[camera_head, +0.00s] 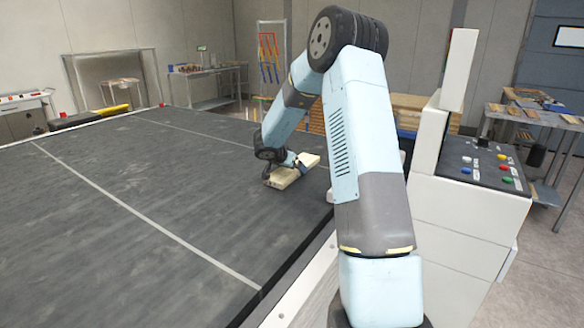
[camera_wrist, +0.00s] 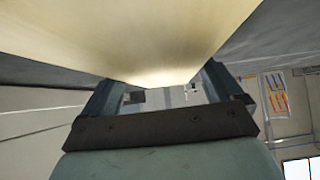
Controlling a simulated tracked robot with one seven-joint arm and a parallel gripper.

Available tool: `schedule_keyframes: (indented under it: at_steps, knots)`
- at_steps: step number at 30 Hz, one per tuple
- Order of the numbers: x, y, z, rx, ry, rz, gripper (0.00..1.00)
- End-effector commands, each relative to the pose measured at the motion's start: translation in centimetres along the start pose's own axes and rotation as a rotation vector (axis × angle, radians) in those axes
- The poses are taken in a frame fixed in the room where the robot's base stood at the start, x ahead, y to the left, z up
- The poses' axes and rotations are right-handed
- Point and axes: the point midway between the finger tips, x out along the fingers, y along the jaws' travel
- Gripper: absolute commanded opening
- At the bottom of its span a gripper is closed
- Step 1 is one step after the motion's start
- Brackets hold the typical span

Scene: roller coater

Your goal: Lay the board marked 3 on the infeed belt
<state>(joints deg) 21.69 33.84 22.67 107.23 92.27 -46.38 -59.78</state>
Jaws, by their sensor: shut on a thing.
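A pale wooden board (camera_head: 284,177) is in my gripper (camera_head: 285,164), low over the dark belt (camera_head: 150,190) near its right side. I cannot tell whether the board touches the belt. My gripper is shut on the board. In the wrist view the board (camera_wrist: 140,35) fills the upper middle, between the two fingers of my gripper (camera_wrist: 165,92). No number can be read on the board in either view.
A white control cabinet (camera_head: 450,215) with coloured buttons stands right of my arm. A side table (camera_head: 530,115) with boards is at the far right. White lines cross the belt, and most of its surface is clear. A rack with coloured tools (camera_head: 268,58) stands behind.

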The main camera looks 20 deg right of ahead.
Motion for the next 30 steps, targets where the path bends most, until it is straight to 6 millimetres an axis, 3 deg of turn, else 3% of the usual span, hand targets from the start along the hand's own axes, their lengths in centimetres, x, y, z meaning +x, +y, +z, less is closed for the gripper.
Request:
schedule_keyframes:
  at_steps: [9,14,30]
  knots:
    - [0.0,0.0,0.0,0.0,0.0,0.0,1.0]
    - [-1.1,-0.1,-0.1,0.0,0.001,-0.002,1.0]
    - [-10.3,-0.1,0.0,0.0,0.001,-0.001,1.0]
